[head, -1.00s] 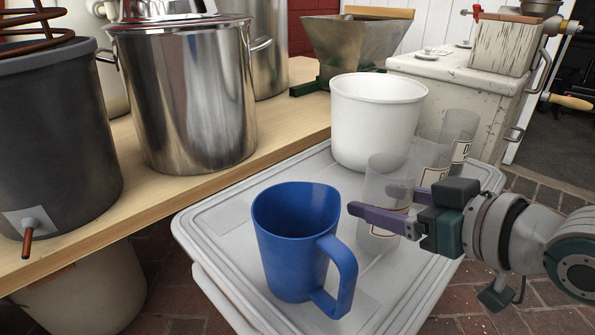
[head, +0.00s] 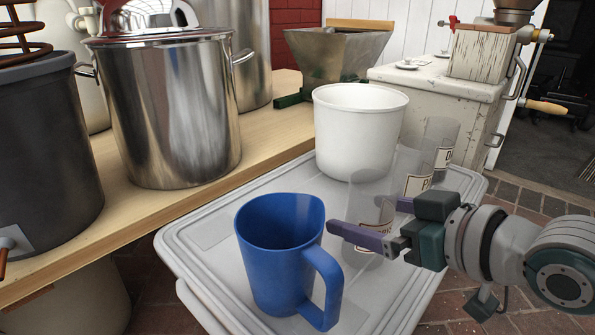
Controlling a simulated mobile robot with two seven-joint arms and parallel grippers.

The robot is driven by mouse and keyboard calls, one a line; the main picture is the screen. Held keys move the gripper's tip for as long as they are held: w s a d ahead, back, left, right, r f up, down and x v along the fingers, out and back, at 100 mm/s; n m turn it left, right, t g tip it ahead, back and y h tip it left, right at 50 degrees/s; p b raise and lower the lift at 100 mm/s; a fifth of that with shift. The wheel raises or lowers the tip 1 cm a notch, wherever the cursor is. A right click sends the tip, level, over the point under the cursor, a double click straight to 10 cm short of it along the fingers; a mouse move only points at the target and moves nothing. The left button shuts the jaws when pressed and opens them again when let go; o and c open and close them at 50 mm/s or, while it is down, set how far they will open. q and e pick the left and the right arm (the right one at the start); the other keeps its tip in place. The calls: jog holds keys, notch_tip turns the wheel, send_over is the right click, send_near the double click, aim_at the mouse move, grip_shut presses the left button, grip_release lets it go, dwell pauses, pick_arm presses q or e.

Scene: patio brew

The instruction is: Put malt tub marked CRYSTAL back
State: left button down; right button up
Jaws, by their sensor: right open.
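Three clear tubs with pale labels stand in a row at the right side of the grey tray (head: 205,318). The nearest clear tub (head: 371,206) has its label partly covered by a finger, so I cannot read it fully. The middle tub (head: 418,165) shows a P and the far tub (head: 445,140) a D. My right gripper (head: 372,218) is open at the nearest tub, one purple finger in front of it and the other behind. I cannot tell whether they touch it. My left gripper is out of view.
A blue jug (head: 275,255) stands left of the gripper on the tray, close to the front fingertip. A steel pot (head: 170,110) and a metal hopper (head: 335,55) are on the wooden bench (head: 135,215).

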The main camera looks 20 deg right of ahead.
jog(key=p+v, duration=0.6)
jog(key=v, duration=0.6)
jog(key=s+a+g+h, duration=0.2)
jog(key=s+a+g, duration=0.6)
jog(key=s+g, duration=0.1)
jog(key=shift+s+f+g, duration=0.3)
jog(key=shift+s+f, duration=0.05)
jog(key=shift+s, duration=0.15)
jog(key=shift+a, duration=0.1)
